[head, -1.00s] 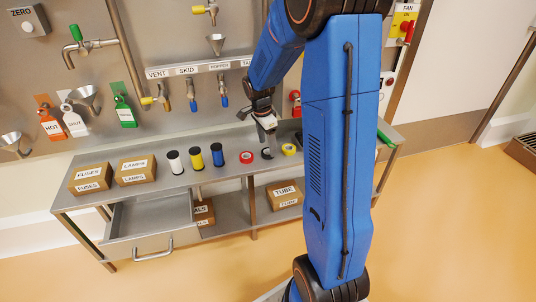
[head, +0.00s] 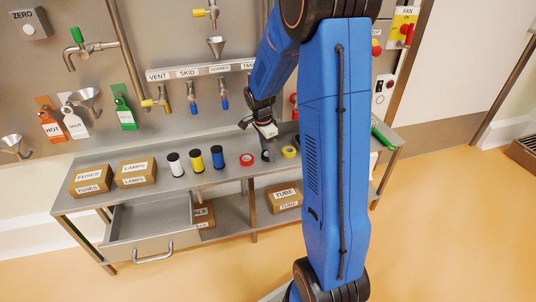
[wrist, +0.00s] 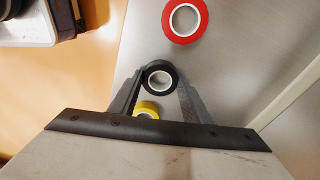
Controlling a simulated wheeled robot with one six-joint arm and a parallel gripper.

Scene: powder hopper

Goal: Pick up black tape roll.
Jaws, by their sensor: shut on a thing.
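The black tape roll (wrist: 159,76) has a white core and sits between the two fingers of my gripper (wrist: 161,84) in the wrist view. My gripper is shut on it. In the head view my gripper (head: 266,153) is low over the bench, between the red and yellow rolls, and largely hides the black roll. I cannot tell whether the black roll is touching the bench or just above it.
A red tape roll (head: 247,159) is to the left and a yellow tape roll (head: 289,151) to the right on the steel bench. Blue (head: 217,155), yellow (head: 196,159) and white (head: 175,163) spools stand further left. An open drawer (head: 150,222) juts out below.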

